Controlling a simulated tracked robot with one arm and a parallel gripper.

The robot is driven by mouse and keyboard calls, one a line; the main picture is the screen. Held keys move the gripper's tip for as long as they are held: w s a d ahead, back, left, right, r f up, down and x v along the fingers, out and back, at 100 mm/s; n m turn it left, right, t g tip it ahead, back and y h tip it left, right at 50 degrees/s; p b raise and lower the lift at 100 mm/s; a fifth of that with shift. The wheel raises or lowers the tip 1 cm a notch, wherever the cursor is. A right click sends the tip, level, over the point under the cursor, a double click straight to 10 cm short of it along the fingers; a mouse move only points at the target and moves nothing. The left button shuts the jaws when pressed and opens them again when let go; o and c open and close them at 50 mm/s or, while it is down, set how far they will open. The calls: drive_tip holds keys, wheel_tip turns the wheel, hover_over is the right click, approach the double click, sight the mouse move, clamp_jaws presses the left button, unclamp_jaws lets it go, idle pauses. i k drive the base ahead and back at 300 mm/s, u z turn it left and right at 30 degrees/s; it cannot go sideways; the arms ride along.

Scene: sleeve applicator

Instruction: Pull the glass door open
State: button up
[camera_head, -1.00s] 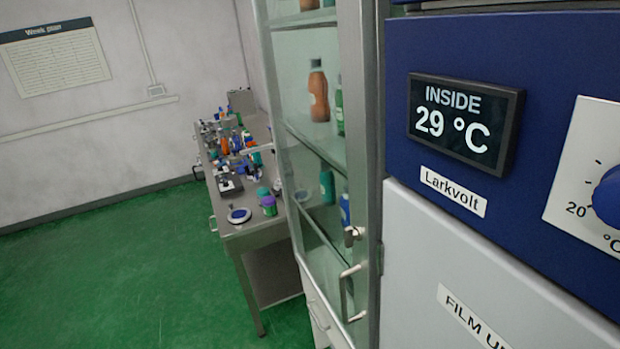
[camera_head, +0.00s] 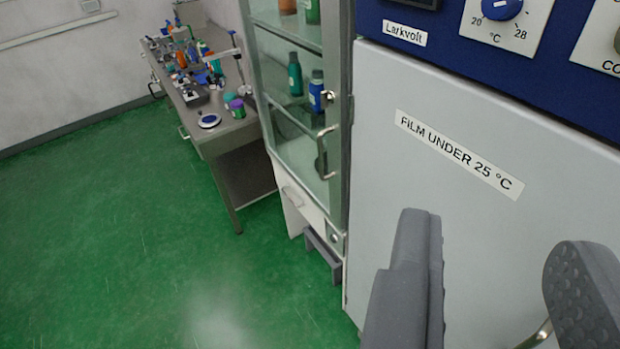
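The glass door (camera_head: 296,135) is the front of a tall cabinet left of centre, and it looks shut in its frame. Its upright metal handle (camera_head: 320,153) is near the door's right edge, with a small lock or knob (camera_head: 328,97) above it. Bottles show behind the glass, including a blue one (camera_head: 316,92) and a green one (camera_head: 294,74). My gripper (camera_head: 495,240) is at the lower right with its two grey fingers wide apart and nothing between them. It is in front of the white unit, to the right of the door handle and apart from it.
A white unit (camera_head: 440,110) labelled "FILM UNDER 25 °C" with a blue control panel (camera_head: 455,60) stands right of the cabinet. A curved metal piece (camera_head: 537,338) shows beside my right finger. A cluttered metal bench (camera_head: 215,135) stands left. Green floor (camera_head: 130,250) is clear.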

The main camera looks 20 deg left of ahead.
sight(332, 13)
drive_tip(key=u, duration=0.3)
drive_tip(key=i, duration=1.05)
drive_tip(key=z, duration=0.3)
